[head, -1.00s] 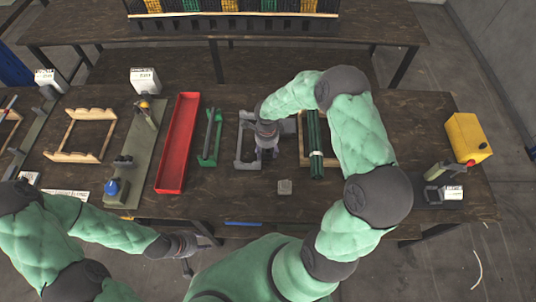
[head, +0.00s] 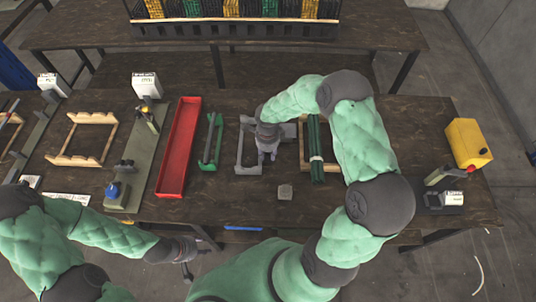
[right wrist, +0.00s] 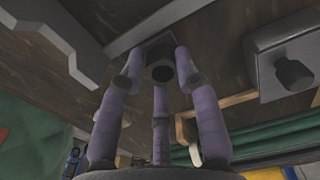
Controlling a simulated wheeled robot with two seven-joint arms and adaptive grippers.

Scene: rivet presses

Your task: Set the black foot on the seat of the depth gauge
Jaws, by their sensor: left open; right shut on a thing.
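My right gripper (head: 268,153) points down beside a grey U-shaped frame (head: 241,155). In the right wrist view its fingers (right wrist: 160,65) are shut around a small dark piece with a round black end (right wrist: 162,73), which looks like the black foot. In the head view the gripper mostly hides this piece. I cannot tell for sure which thing is the depth gauge, or whether the piece touches anything below. My left gripper (head: 187,268) is open and empty at the table's front edge.
A green stand (head: 211,145) and a red tray (head: 179,150) are to the left. The front right tabletop is mostly clear.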

